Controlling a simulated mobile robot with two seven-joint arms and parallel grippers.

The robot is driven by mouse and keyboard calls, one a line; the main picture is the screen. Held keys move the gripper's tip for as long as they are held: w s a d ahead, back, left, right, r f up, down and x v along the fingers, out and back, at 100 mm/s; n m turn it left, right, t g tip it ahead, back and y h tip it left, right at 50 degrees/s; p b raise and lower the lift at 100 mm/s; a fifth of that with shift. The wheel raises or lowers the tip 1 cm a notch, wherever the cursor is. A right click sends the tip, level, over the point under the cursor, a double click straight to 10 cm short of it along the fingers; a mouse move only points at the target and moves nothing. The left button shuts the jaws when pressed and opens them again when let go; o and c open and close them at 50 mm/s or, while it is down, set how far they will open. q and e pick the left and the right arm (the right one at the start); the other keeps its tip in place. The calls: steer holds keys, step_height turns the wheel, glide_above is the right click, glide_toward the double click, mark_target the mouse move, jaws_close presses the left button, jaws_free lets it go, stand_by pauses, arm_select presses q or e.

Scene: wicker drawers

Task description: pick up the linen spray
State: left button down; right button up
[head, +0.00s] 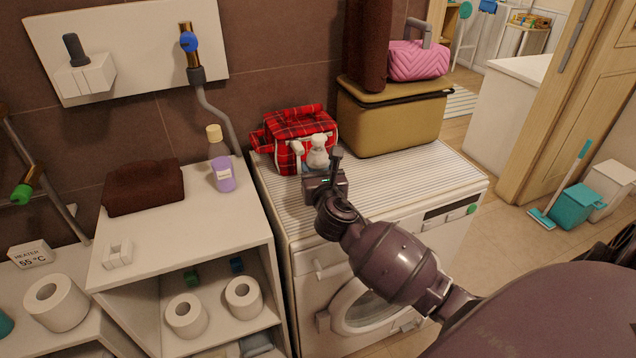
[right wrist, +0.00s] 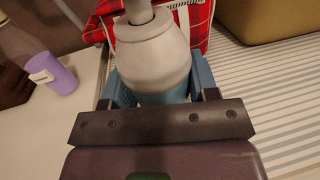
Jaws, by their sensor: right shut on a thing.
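A pale grey-white bottle with a rounded shoulder and narrow neck, which I take for the linen spray (head: 317,153), is over the left part of the washing machine top. My right gripper (head: 316,170) is shut on it. In the right wrist view the bottle (right wrist: 153,55) stands between the blue fingers, its neck towards the top edge. Its lower part is hidden by the gripper, so I cannot tell whether it touches the top. My left gripper is not in view.
A red tartan bag (head: 290,125) is close behind the bottle. A tan case (head: 395,120) stands at the back right of the striped washing machine top (head: 430,175). A purple bottle (head: 222,177) and a dark brown bundle (head: 144,187) are on the white shelf unit to the left.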

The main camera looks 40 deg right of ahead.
steer(key=shift+c, duration=0.8)
steer(key=shift+r, duration=0.15)
